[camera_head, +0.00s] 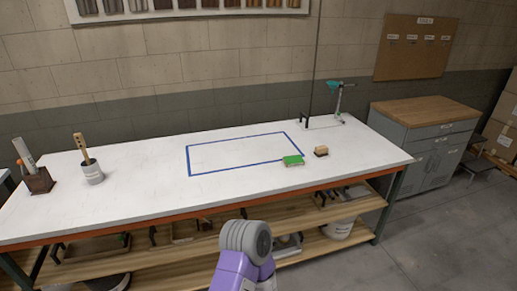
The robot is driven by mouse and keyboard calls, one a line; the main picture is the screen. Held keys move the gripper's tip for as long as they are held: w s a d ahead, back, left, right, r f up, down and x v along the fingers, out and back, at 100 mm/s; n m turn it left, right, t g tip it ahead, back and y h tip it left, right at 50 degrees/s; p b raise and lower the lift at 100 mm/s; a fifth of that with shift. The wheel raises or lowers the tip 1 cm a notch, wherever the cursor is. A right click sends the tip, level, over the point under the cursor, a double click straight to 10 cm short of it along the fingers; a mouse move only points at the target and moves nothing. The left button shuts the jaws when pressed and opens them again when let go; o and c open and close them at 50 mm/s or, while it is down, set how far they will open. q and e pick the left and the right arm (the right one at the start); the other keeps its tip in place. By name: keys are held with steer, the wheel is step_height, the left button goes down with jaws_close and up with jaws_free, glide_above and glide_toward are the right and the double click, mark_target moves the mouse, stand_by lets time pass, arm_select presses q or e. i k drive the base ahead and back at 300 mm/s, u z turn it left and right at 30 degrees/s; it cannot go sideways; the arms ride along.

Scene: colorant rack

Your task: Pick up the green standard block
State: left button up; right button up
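The green block (293,161) lies flat on the white tabletop (130,195), at the lower right corner of a blue rectangular outline (217,173). It overlaps or touches the outline's edge. A purple and grey link of my arm shows at the bottom centre, in front of the table's front edge and apart from the block. Neither gripper's fingers are visible in the head view. Nothing hides the block.
A small tan block (321,151) sits just right of the green block. A teal-topped stand (339,98) is behind at the right. A metal cup with a brush (91,170) and a brown holder (39,181) stand at the left. The outlined area is clear.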

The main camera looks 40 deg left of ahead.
mark_target(293, 160)
steer(key=u, duration=1)
steer(key=i, duration=1.1)
steer(key=u, duration=0.65)
